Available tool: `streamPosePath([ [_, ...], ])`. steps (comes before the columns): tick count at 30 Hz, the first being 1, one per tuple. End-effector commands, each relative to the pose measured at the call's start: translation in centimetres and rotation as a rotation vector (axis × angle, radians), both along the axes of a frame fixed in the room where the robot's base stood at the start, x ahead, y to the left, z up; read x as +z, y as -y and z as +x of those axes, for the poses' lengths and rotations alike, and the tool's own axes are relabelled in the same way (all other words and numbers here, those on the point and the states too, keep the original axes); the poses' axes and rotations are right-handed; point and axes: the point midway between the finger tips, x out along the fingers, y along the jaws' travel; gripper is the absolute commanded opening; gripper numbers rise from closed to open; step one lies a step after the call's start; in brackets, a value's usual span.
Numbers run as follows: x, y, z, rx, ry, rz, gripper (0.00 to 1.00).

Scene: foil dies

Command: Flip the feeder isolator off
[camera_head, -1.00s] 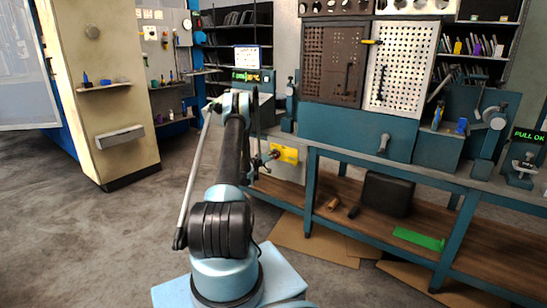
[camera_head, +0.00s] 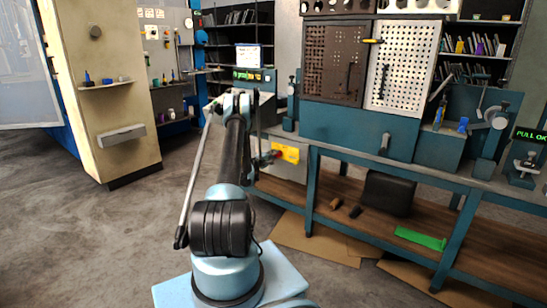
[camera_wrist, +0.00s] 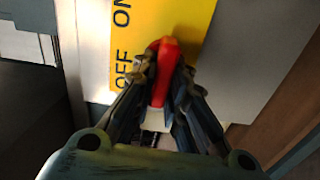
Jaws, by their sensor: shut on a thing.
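The feeder isolator is a yellow plate (camera_head: 291,152) on the front of the bench, at its left end. In the wrist view its yellow face (camera_wrist: 185,18) carries the words ON and OFF, turned sideways, with ON above OFF. A red handle (camera_wrist: 164,72) lies beside the OFF lettering, tilted slightly. My gripper (camera_wrist: 163,75) is shut on this handle, one finger on each side. In the head view the handle shows as a small red spot (camera_head: 278,153), and my arm partly hides the gripper.
The teal workbench (camera_head: 360,143) runs to the right, with a lower wooden shelf holding a black box (camera_head: 388,193) and a green piece (camera_head: 420,238). Cardboard sheets (camera_head: 300,240) lie on the floor before it. A cream cabinet (camera_head: 100,100) stands left. Floor between is clear.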

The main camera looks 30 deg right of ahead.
Motion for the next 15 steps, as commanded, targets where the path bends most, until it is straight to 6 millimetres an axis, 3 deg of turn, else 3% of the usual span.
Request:
streamPosePath([
  [15, -0.23, -0.31, 0.24, 0.006, -0.049, -0.018, 0.00],
])
